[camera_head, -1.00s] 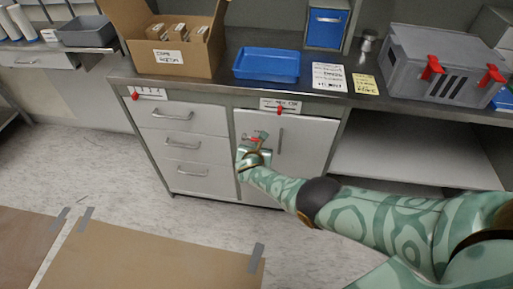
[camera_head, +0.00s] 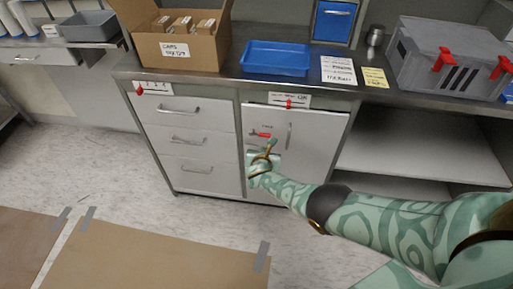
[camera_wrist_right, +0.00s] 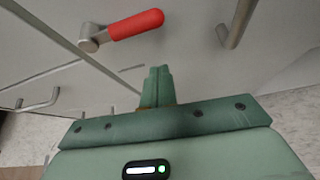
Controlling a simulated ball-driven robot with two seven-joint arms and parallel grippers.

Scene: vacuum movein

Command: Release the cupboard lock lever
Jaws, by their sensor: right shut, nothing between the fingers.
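The lock lever with its red grip (camera_head: 264,135) is on the white cupboard door (camera_head: 305,150) under the counter. In the right wrist view the red lever (camera_wrist_right: 135,24) lies nearly level on a grey metal pivot, tilted up to the right. My right gripper (camera_head: 271,146) is just below the lever in the head view. In the wrist view its fingers (camera_wrist_right: 157,72) are shut together and empty, with a visible gap to the lever. A vertical bar handle (camera_wrist_right: 236,22) is to the right of the lever. My left gripper is not in view.
A drawer unit (camera_head: 190,145) adjoins on the left, an open shelf (camera_head: 410,158) on the right. The counter above bears a cardboard box (camera_head: 180,45), a blue tray (camera_head: 275,58) and a grey case (camera_head: 450,60). Brown sheets (camera_head: 160,255) lie on the floor.

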